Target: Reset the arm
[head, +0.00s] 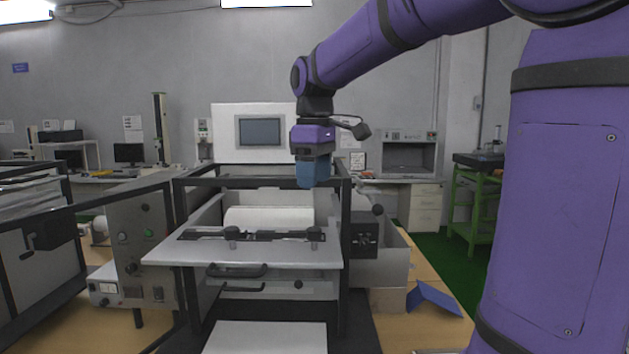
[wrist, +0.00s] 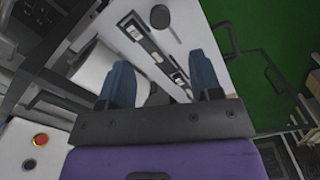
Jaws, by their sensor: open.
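My purple arm reaches in from the right in the head view and bends down at the wrist. My gripper (head: 314,178) hangs above the right side of the test machine, with its blue fingers pointing down. In the wrist view the two blue fingers of my gripper (wrist: 164,88) stand apart with nothing between them. The test machine (head: 265,285) has a black frame, a white plate (head: 215,252) with a dark clamp bar, and a white roller (head: 268,216) behind it. The gripper appears apart from these parts.
A black frame bar (head: 228,182) runs close behind or below the gripper. A grey control box (head: 143,245) with knobs stands at left. A white panel with a screen (head: 259,131) is behind the machine. A blue folded piece (head: 434,299) lies at right. A green cart (head: 470,205) stands farther back.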

